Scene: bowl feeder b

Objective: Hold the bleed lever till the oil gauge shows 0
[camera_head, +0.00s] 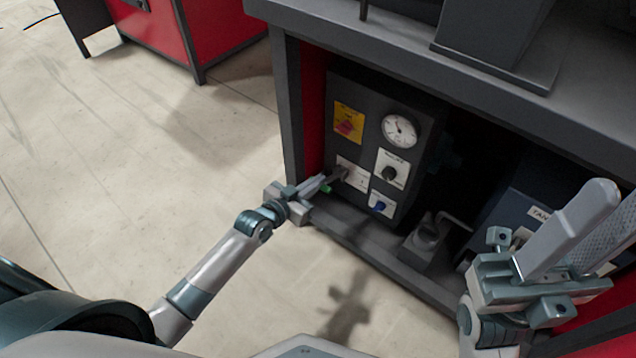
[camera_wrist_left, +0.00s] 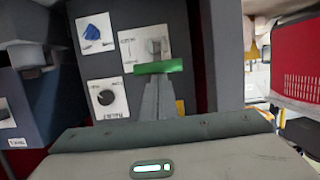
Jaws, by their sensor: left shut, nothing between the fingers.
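The oil gauge (camera_head: 400,130) is a round white dial on the dark panel under the bench. Its numbers are too small to read. The bleed lever appears as a green bar (camera_wrist_left: 158,67) before a white plate (camera_wrist_left: 146,45) in the left wrist view; a bit of green (camera_head: 326,188) shows beside my gripper in the head view. My left gripper (camera_head: 335,177) is shut and empty, its fingertips (camera_wrist_left: 163,84) at the green bar. Whether they touch it I cannot tell. My right gripper (camera_head: 590,235) is open at the lower right, away from the panel.
The panel (camera_head: 366,95) also carries a red switch on yellow (camera_head: 348,122), a black knob (camera_head: 390,173) and a blue knob (camera_head: 380,206). A dark tank (camera_head: 520,195) stands to its right. The bench top (camera_head: 400,42) overhangs. The floor at left is clear.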

